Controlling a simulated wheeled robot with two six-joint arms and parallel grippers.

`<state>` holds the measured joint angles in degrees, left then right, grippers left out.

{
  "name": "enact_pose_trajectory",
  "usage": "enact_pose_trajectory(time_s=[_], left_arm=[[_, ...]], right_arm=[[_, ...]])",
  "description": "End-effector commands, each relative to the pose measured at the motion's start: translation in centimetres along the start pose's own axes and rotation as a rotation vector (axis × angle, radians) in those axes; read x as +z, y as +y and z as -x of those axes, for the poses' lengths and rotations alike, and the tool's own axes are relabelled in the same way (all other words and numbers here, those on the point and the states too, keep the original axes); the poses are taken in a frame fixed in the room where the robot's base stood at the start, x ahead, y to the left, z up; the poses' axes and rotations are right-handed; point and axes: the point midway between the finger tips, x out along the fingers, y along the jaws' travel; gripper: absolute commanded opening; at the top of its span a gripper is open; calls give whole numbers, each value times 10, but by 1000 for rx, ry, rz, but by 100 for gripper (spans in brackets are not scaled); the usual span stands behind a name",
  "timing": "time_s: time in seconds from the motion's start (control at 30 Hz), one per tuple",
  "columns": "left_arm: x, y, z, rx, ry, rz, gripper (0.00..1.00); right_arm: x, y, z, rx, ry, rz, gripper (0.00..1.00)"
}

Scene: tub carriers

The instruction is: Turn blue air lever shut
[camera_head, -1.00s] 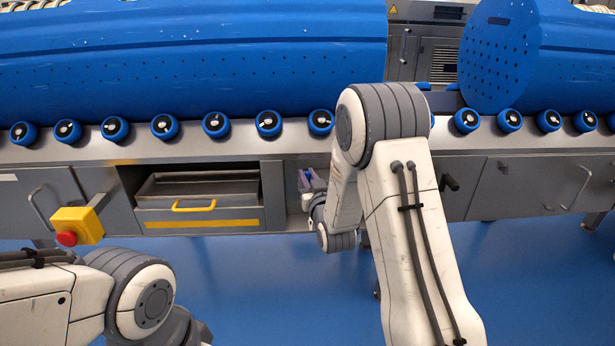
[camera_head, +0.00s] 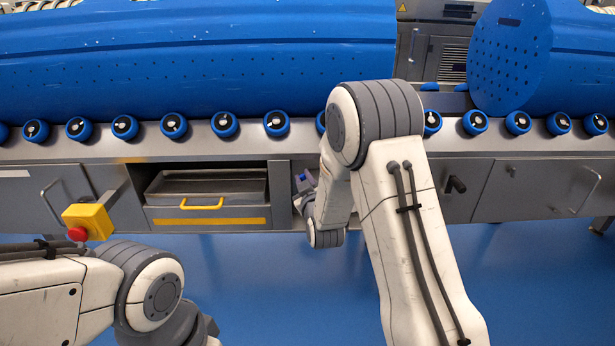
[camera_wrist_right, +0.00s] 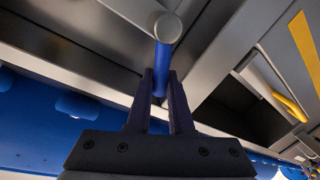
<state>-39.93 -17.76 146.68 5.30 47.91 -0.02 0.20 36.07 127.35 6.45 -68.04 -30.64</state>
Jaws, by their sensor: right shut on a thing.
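The blue air lever (camera_wrist_right: 166,52) shows in the right wrist view as a blue bar with a round grey end cap, under a grey cabinet panel. My right gripper (camera_wrist_right: 161,78) has its two dark fingers closed around the bar, one on each side. In the head view my right gripper (camera_head: 304,184) is small and partly hidden by my right forearm, in front of the cabinet just right of the drawer. The lever cannot be made out clearly there. My left arm shows at the lower left, but its gripper is out of view.
A drawer with a yellow handle (camera_head: 198,204) sits left of the gripper. A yellow box with a red button (camera_head: 88,222) sticks out farther left. A dark handle (camera_head: 455,184) is on the panel to the right. Blue-rimmed rollers (camera_head: 277,123) line the edge above. The blue floor is clear.

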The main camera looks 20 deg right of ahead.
Motion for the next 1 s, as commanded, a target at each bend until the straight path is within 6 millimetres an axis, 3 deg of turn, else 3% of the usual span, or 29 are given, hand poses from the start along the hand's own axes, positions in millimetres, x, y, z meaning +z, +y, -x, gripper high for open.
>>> enact_pose_trajectory(time_s=[0.3,0.73,0.77,0.83,1.0], left_arm=[[0,0,2,0,0,0,50],[0,0,2,0,0,0,50],[0,0,2,0,0,0,50],[0,0,2,0,0,0,50],[0,0,2,0,0,0,50]], right_arm=[[0,-7,-1,-2,-19,99,0],[0,-7,-1,-2,-21,108,0],[0,-7,-1,-3,-21,108,23],[0,-7,-1,-2,-21,108,50],[1,-7,-1,-1,-21,108,50]])
